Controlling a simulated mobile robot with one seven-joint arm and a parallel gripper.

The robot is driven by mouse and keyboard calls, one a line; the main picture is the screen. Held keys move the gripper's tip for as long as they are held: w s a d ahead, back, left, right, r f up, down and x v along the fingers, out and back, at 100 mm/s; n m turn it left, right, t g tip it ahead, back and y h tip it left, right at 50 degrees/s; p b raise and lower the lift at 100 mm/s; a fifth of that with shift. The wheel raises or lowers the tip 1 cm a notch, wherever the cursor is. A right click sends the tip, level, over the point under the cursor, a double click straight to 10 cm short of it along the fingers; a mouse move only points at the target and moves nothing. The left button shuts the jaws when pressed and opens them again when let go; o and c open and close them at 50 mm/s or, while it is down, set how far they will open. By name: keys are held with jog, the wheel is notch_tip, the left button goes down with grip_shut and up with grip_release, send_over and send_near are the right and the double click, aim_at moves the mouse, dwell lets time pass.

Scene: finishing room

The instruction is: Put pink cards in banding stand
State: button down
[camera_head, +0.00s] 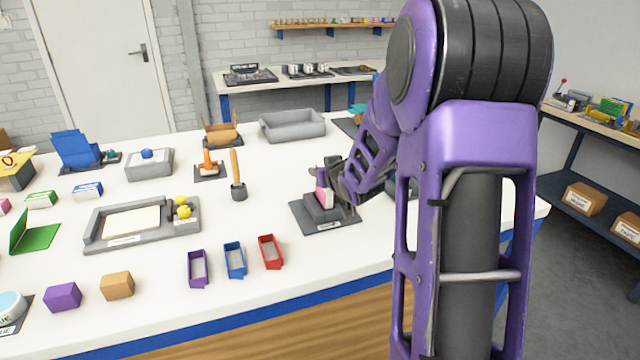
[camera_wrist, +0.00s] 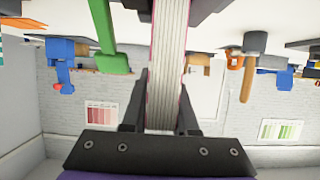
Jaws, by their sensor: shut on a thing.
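The pink cards (camera_head: 322,186) are a stack with a pink face and pale edges, standing upright at the dark grey banding stand (camera_head: 309,224). In the wrist view the stack (camera_wrist: 168,62) shows its layered pale edges with thin pink borders. My gripper (camera_head: 344,190) is at the stand, shut on the stack; its two fingers (camera_wrist: 160,98) lie on either side of it. The stack's lower end is at the stand's raised block, but I cannot tell whether it rests in it. My gripper and arm hide part of the stand's right side.
A mallet (camera_head: 238,178) stands left of the stand. Purple, blue and red small trays (camera_head: 270,252) lie in front-left. A grey tray (camera_head: 291,125) sits behind. A long grey fixture (camera_head: 92,238) with yellow balls is at left. Table between stand and front edge is clear.

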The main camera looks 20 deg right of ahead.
jog(key=shift+f, duration=1.25)
jog(key=shift+f+b, duration=0.2)
jog(key=shift+b, duration=0.2)
jog(key=c, duration=0.7)
grip_release()
jog(key=shift+r, duration=0.1)
jog(key=shift+r+p, duration=0.25)
jog(key=shift+p, duration=0.1)
jog(key=p+v, duration=0.1)
jog(key=v, duration=1)
jog(key=shift+s+r+p, duration=0.1)
jog(key=shift+s+p, duration=0.2)
jog(key=shift+s, duration=0.1)
